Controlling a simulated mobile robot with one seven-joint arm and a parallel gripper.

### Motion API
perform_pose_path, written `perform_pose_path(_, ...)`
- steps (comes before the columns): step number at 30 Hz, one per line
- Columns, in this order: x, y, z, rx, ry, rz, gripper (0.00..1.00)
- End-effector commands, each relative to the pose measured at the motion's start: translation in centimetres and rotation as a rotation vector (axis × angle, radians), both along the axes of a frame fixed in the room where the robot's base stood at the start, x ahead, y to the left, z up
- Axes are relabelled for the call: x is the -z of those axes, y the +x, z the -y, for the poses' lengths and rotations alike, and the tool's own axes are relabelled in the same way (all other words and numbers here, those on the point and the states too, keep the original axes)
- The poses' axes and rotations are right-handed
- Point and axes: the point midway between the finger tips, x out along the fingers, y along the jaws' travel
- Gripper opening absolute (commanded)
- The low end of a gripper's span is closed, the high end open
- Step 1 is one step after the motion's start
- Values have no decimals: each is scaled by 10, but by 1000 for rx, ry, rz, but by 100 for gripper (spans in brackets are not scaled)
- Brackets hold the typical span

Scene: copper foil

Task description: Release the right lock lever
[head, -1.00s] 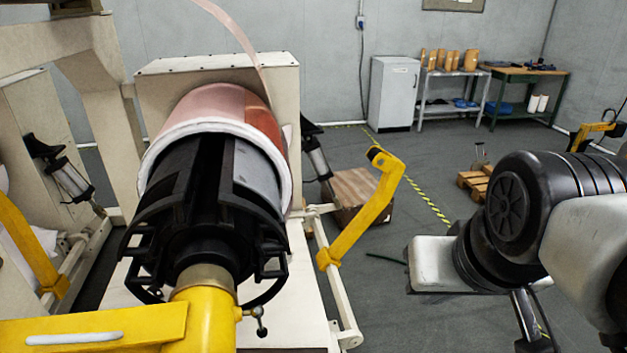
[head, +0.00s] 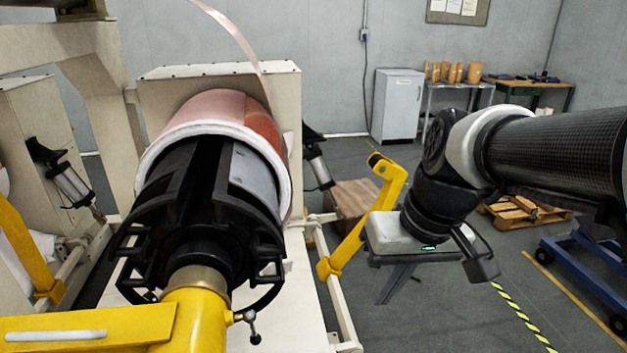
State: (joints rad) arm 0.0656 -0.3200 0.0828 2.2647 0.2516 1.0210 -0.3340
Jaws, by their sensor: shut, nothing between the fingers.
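The right lock lever appears to be the yellow bent arm (head: 354,240) with a black tip, right of the copper roll. It rises at a slant from a clamp on a white rail, its tip up and to the right. My gripper (head: 387,296) points down just right of the lever's lower part, shut and empty. My pale hand body comes close to the lever in the picture; I cannot tell whether they touch or how far apart they are in depth. A matching yellow lever (head: 28,240) stands at the left edge.
The copper foil roll (head: 218,110) sits on a black core (head: 205,215) over a yellow shaft (head: 195,315). A small metal handle (head: 252,325) hangs beside the shaft. A cardboard box (head: 352,198) is behind the lever. A pallet (head: 525,212) and a blue cart (head: 585,265) stand right.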

Motion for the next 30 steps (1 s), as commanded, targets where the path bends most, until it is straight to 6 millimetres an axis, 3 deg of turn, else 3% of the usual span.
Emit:
perform_pose_path(1, 33, 15, -13, -52, 45, -64, 0)
perform_pose_path(9, 142, 87, -90, -345, 422, -260, 0)
perform_pose_path(16, 239, 147, -143, -494, 869, -244, 0)
perform_pose_path(21, 302, 189, -162, -508, 1180, -113, 0)
perform_pose_path(24, 329, 207, -164, -488, 1306, -22, 0)
perform_pose_path(30, 356, 225, -163, -452, 1426, 92, 0)
